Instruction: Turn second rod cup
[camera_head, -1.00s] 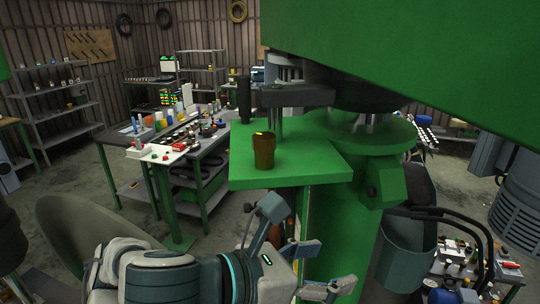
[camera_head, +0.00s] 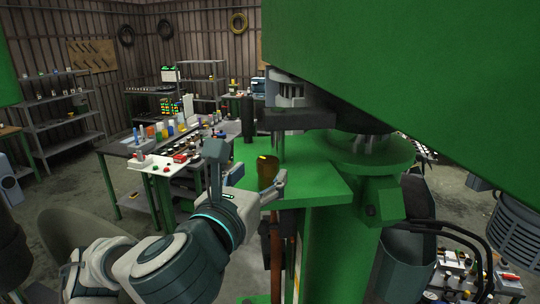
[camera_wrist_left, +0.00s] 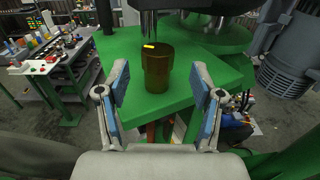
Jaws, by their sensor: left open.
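A brown cup (camera_head: 267,172) with a yellow mark near its rim stands upright on the green machine table (camera_head: 318,184). It also shows in the wrist view (camera_wrist_left: 158,72), where dark vertical rods (camera_wrist_left: 148,22) hang just above and behind it. My left gripper (camera_head: 247,164) is open and empty, at about cup height on the near side of the table. In the wrist view its two blue-padded fingers (camera_wrist_left: 159,82) point at the cup, one to each side, with the cup slightly beyond the tips. No contact shows. My right gripper is not in view.
The large green machine head (camera_head: 410,65) overhangs the table from the right. Its dark arm (camera_head: 300,118) is close above the cup. A workbench (camera_head: 130,150) with bottles and small parts stands behind left. A grey bin (camera_head: 405,250) is at lower right.

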